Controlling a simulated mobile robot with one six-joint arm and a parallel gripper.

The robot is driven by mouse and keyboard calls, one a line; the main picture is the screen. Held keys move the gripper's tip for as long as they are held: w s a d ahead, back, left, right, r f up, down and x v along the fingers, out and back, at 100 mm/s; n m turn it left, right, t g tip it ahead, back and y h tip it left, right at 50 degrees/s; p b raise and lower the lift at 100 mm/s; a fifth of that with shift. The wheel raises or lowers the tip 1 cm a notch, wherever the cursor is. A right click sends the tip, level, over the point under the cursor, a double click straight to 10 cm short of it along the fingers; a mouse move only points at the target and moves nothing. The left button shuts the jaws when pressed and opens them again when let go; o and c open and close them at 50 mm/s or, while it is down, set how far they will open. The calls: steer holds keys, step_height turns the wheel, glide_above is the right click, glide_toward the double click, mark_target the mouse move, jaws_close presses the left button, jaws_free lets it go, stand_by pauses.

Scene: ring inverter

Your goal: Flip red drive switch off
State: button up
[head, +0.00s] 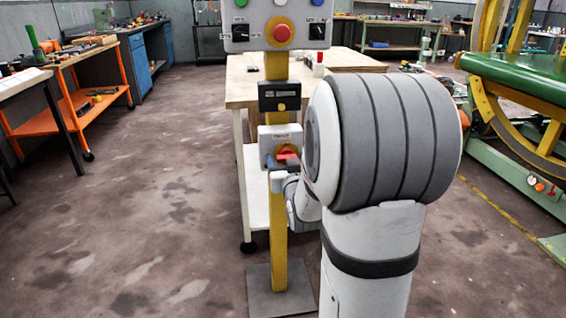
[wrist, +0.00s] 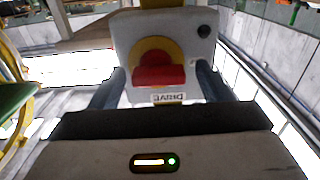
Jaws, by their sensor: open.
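The red drive switch (head: 287,151) is on a light grey box (head: 267,145) on the yellow post, and my gripper partly covers it in the head view. In the wrist view, which shows the box upside down, the red switch handle (wrist: 158,76) lies crosswise on a yellow round plate (wrist: 156,47). The DRIVE label (wrist: 168,98) is beside it. My gripper (wrist: 160,80) is open, with one dark finger on each side of the handle. The fingers appear apart from the handle; contact is not clear.
The yellow post (head: 279,220) stands on a floor plate. Above are a black meter box (head: 279,96) and a panel with a red button (head: 282,33). A workbench (head: 241,92) stands close behind. A green-topped machine (head: 520,75) is at right. Floor at left is clear.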

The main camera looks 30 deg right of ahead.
steer(key=b+v, duration=0.5)
steer(key=v, duration=0.2)
steer(key=shift+s, duration=0.4)
steer(key=shift+a, duration=0.15)
stand_by(0.3)
steer(key=s+a+r+n+g+y+p, duration=0.1)
steer(key=s+a+r+g+p, duration=0.4)
steer(key=r+p, duration=0.4)
steer(key=s+a+r+n+g+y+p, duration=0.1)
steer(key=s+a+r+g+p, duration=0.4)
steer(key=r+p, duration=0.5)
steer(key=s+a+r+n+g+y+p, duration=0.1)
steer(key=s+a+r+g+y+p, duration=0.2)
steer(key=s+r+p, duration=0.6)
steer(key=a+r+g+p, duration=0.1)
steer(key=a+p, duration=0.1)
steer(key=p, duration=1)
steer(key=shift+g, duration=0.4)
